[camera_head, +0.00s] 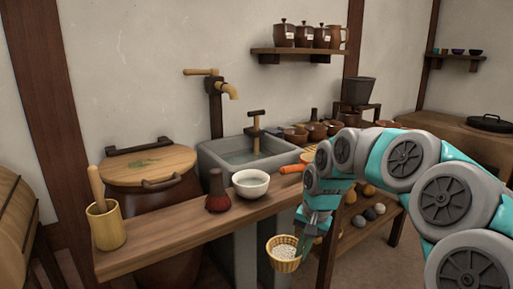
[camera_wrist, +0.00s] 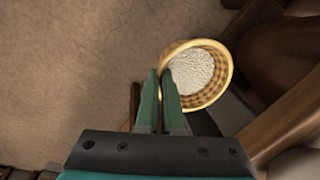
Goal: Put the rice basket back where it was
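The rice basket (camera_head: 284,266) is a small round woven basket with white grains inside. It hangs in the air in front of the wooden counter, with its rim a little below the counter top. My gripper (camera_head: 305,236) points down at its right side. In the wrist view, the fingers (camera_wrist: 160,76) are close together with the rim of the basket (camera_wrist: 223,88) at their tips, so my gripper is shut on the rim. The basket looks roughly upright with the grains in it. The exact contact at the rim is partly hidden by the fingers.
The counter (camera_head: 170,238) bears a wooden mortar (camera_head: 107,226), a dark red bottle (camera_head: 217,192) and a white bowl (camera_head: 251,183). A stone sink (camera_head: 215,157) stands behind. A lidded barrel (camera_head: 150,165) is behind the counter. Right of the basket, a lower shelf holds several round items.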

